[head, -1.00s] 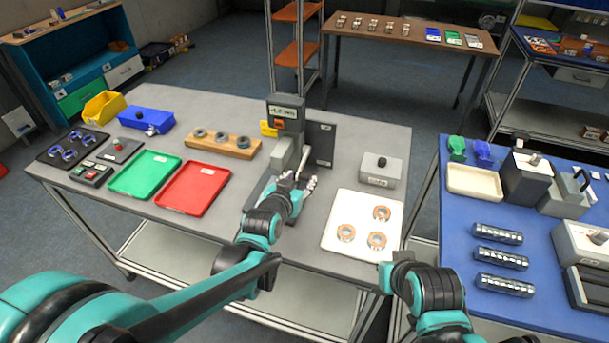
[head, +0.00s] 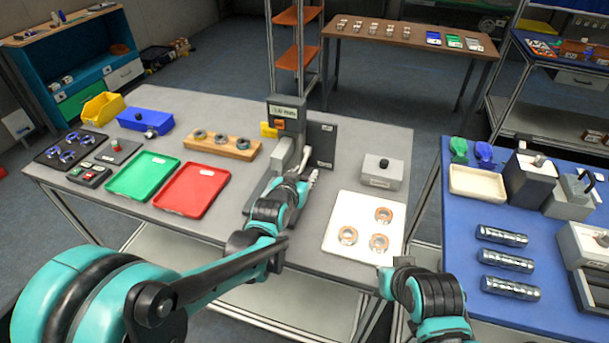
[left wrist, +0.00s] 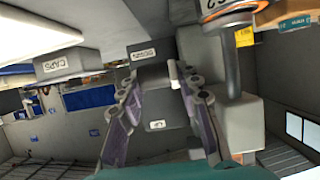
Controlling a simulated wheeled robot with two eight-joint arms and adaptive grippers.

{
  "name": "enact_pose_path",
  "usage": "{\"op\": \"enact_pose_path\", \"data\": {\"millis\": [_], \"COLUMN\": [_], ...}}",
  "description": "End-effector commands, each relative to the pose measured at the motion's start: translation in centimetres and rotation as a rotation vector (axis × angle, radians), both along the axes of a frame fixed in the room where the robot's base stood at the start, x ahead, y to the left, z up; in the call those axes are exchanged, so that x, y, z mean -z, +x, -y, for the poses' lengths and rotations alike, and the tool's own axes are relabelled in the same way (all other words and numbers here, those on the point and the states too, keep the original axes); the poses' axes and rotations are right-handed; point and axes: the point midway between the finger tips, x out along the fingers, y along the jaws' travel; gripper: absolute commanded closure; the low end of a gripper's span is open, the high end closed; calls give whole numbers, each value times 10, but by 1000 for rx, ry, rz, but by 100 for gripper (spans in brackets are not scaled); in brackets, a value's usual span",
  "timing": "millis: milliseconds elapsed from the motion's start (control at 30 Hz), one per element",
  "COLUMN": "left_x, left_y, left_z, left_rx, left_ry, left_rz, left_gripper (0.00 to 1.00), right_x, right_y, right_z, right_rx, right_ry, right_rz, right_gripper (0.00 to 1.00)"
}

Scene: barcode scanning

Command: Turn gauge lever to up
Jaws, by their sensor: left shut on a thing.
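The gauge (head: 287,113) is a dark grey upright device with a small display, at the back middle of the grey table. A lighter grey block (head: 284,153) stands at its front. My left gripper (head: 309,178) is close in front of the gauge, at its lower right side. It is shut on the gauge lever, which is mostly hidden by the fingers. In the left wrist view, the left gripper (left wrist: 158,85) has a pale tip (left wrist: 173,74) beside its right finger. The lever's exact angle cannot be told.
A white tray (head: 337,242) with orange-ringed parts and a grey box (head: 390,180) are to the right. A wooden block (head: 243,151) with rings, a red tray (head: 192,190) and a green tray (head: 142,178) are to the left. A dark panel (head: 323,145) stands beside the gauge.

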Motion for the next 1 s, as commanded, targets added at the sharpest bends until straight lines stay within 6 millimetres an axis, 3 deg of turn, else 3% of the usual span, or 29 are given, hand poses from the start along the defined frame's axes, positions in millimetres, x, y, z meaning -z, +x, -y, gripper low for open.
{"op": "enact_pose_path", "data": {"millis": [267,700,1000], "left_x": [-10,-46,-62], "left_y": [-2,4,12], "left_z": [4,7,11], "left_rx": [7,9,11], "left_ry": [20,122,192], "left_rz": [-67,-389,-608], "left_gripper": [100,100,100], "right_x": [-20,-90,-122], "right_y": [0,0,0], "right_z": [0,0,0], "right_rx": [0,0,0], "right_ry": [0,0,0], "right_rz": [0,0,0], "right_gripper": [100,100,100]}}
